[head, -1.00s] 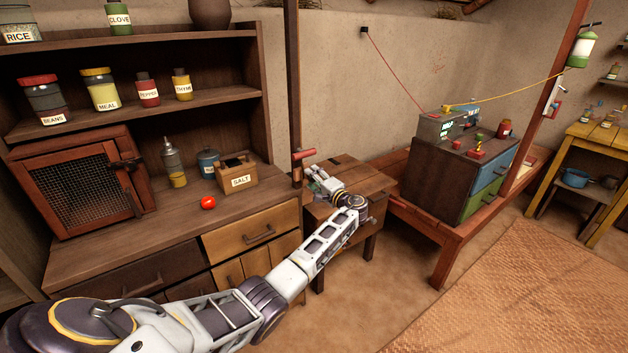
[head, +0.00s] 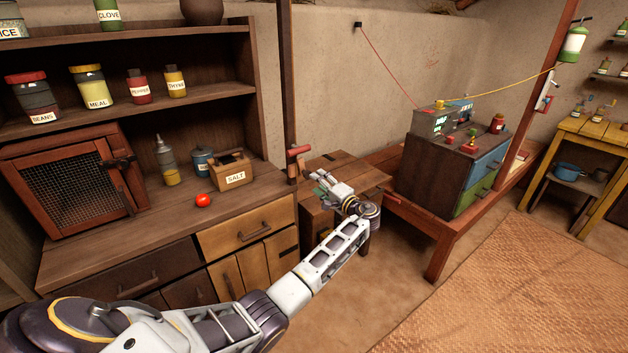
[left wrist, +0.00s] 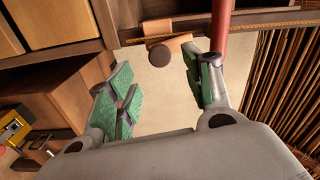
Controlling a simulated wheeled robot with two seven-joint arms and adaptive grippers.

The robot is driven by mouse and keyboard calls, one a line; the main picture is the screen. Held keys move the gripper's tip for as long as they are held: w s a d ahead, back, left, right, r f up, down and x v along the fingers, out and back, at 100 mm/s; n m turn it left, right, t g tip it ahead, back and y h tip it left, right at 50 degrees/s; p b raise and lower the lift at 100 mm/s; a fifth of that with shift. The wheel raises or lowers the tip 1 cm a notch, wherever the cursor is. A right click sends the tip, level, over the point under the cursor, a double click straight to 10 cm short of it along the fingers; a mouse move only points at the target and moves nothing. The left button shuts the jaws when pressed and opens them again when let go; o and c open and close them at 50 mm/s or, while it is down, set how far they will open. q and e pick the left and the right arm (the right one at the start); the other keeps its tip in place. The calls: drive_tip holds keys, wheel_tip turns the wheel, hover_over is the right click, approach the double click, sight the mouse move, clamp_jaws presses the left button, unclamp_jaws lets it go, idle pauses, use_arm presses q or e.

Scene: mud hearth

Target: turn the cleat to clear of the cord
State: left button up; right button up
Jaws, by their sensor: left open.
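A red bar (head: 299,150), which looks like the cleat, sits crosswise on the dark post (head: 288,80) at the right end of the cupboard. In the left wrist view the red bar (left wrist: 222,28) stands at the top, beyond the right finger. A thin tan cord (left wrist: 285,21) runs along the post there. Beside it a peg (left wrist: 170,47) with a dark round end sticks out between the fingers' lines. My left gripper (head: 322,190) is open and empty, below and right of the bar; its green-padded fingers (left wrist: 158,92) are spread. Contact with the bar cannot be told.
A small wooden table (head: 345,172) stands behind my left gripper. The cupboard top holds a salt box (head: 234,176) and a tomato (head: 203,200). A low red bench (head: 425,222) bears a dark drawer cabinet (head: 432,178). The mat (head: 510,290) at right is clear.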

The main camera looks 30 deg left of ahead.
use_arm(q)
drive_tip(key=shift+v, duration=2.45)
